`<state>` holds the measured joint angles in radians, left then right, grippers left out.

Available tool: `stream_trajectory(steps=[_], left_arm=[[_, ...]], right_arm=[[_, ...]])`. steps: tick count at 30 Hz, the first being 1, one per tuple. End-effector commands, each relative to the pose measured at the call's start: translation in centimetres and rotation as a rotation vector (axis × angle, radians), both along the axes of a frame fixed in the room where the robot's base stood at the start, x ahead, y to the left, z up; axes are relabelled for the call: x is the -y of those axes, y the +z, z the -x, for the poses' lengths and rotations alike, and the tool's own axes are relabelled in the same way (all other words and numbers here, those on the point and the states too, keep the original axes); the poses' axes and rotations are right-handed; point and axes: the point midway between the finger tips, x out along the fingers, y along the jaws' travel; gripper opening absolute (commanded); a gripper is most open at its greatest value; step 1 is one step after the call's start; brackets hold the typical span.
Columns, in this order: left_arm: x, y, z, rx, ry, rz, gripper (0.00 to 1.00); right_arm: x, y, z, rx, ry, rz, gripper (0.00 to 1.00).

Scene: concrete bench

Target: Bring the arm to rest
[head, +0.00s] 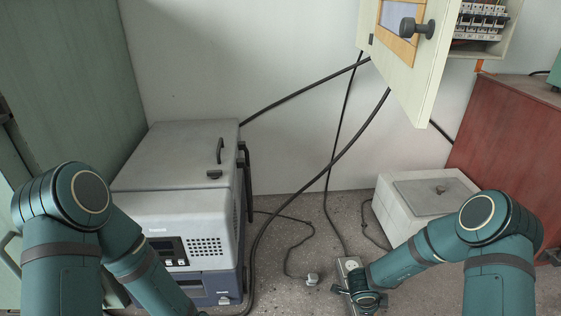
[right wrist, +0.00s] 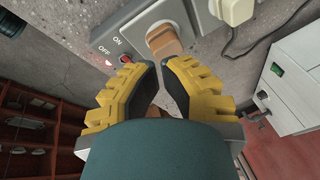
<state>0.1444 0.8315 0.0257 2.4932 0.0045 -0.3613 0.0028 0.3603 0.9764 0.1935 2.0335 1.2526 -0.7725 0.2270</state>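My right arm (head: 425,255) reaches down from the right to the floor in the head view. Its gripper (head: 367,297) is beside a grey power strip (head: 350,266). In the right wrist view the yellow fingers with dark pads (right wrist: 160,80) have their tips close together, with nothing visible held between them. The strip (right wrist: 106,36) lies just beyond the tips, with ON and OFF marks and a red switch (right wrist: 126,59) near the left finger. My left arm (head: 135,255) hangs at the left of the head view; its gripper is outside the picture.
A white oven-like machine (head: 180,160) stands at the left. An open cabinet door (head: 400,60) juts out above. A pale box (head: 425,190) stands close behind my right arm. Cables and a loose plug (head: 312,279) lie on the floor. A brown plug (right wrist: 165,40) sits in the strip.

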Motion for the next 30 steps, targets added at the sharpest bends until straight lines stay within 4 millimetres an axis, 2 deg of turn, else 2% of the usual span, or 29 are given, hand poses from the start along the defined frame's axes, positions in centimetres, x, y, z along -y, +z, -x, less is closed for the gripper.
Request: stream_trajectory(steps=[1, 5, 8, 12, 15, 18, 21, 30], left_arm=[[0.0, -1.0, 0.0, -0.001, 0.000, -0.001, 0.42], [0.1, -2.4, 0.1, -0.003, -0.001, -0.003, 0.42], [0.1, -3.5, 0.1, -0.004, -0.001, -0.003, 0.42], [0.2, -5.0, 0.2, -0.008, -0.002, -0.005, 0.42], [0.2, -5.8, 0.3, -0.008, -0.003, -0.006, 0.42], [0.2, -6.3, 0.3, -0.009, -0.003, -0.007, 0.42], [0.3, -6.6, 0.3, -0.009, -0.003, -0.007, 0.42], [0.3, -6.6, 0.3, -0.009, -0.003, -0.007, 0.42]], right_arm=[[-1.2, -0.7, 0.1, 0.013, 0.134, -0.006, 0.00], [-4.8, -1.3, 0.9, 0.039, 0.498, -0.033, 0.00], [-7.7, -1.7, 2.4, 0.047, 0.779, -0.060, 0.00], [-11.5, -2.1, 5.9, 0.042, 1.161, -0.106, 0.00], [-13.6, -2.2, 8.8, 0.032, 1.392, -0.140, 0.00], [-14.8, -2.2, 11.1, 0.024, 1.560, -0.167, 0.00], [-15.5, -2.1, 12.6, 0.019, 1.663, -0.184, 0.00], [-15.7, -2.0, 13.2, 0.016, 1.703, -0.191, 0.00]])
